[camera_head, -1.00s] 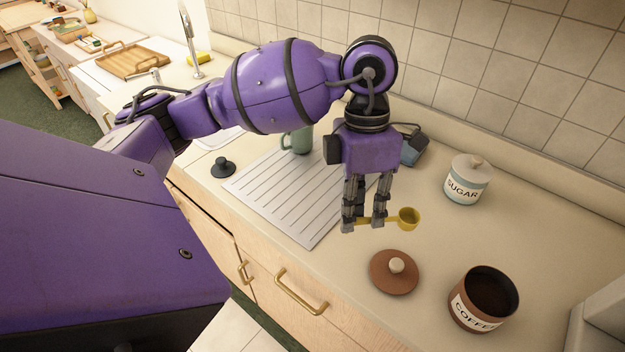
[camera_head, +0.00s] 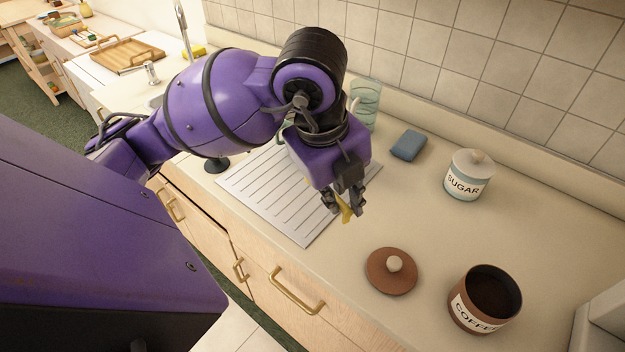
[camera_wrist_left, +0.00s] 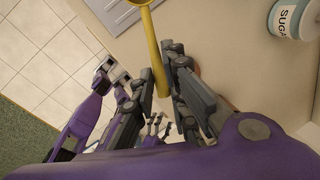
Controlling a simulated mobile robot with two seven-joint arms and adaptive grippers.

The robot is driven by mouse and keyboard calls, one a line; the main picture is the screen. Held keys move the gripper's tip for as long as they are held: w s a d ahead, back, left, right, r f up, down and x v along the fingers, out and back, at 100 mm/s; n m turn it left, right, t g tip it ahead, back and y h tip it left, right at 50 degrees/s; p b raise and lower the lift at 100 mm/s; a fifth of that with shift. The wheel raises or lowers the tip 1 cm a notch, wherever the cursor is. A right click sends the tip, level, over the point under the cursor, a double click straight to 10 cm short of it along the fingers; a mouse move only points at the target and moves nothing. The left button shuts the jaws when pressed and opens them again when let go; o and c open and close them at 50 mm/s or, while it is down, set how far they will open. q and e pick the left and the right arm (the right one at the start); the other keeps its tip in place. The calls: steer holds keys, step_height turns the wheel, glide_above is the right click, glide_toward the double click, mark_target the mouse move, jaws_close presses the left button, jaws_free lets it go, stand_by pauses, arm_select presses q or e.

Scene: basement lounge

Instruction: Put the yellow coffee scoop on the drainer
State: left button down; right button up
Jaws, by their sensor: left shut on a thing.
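My left gripper (camera_head: 343,203) is shut on the yellow coffee scoop (camera_head: 346,215) and holds it over the right edge of the drainer in the head view. Most of the scoop is hidden behind the fingers there. In the left wrist view the scoop's yellow handle (camera_wrist_left: 151,45) runs between the fingertips (camera_wrist_left: 163,75), with its bowl cut off at the top edge. The drainer (camera_head: 262,193) is a white ribbed board flat on the counter; my left arm covers its far part. A corner of it also shows in the left wrist view (camera_wrist_left: 122,12). My right gripper is not seen in the head view.
A brown lid (camera_head: 391,272), an open coffee jar (camera_head: 484,300), a sugar jar (camera_head: 468,175) and a blue sponge (camera_head: 408,145) stand right of the drainer. A greenish glass (camera_head: 366,104) is behind my gripper. A dark knobbed stopper (camera_head: 217,163) lies left of the drainer.

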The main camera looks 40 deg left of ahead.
arm_select(q)
steer(key=w+a+f, duration=0.8)
steer(key=shift+w+a+f, duration=0.25)
steer(key=shift+a, duration=0.1)
steer(key=shift+w+a+f, duration=0.2)
steer(key=shift+a+f, duration=0.05)
steer(key=shift+f, duration=0.15)
steer(key=shift+a+x, duration=0.1)
steer(key=shift+x, duration=0.75)
steer(key=shift+a+x, duration=0.15)
steer(key=shift+x, duration=0.7)
steer(key=shift+s+f, duration=0.15)
steer(key=shift+s, duration=0.1)
steer(key=c, duration=2.1)
jaws_free()
steer(key=o, duration=0.4)
steer(key=shift+c, duration=0.2)
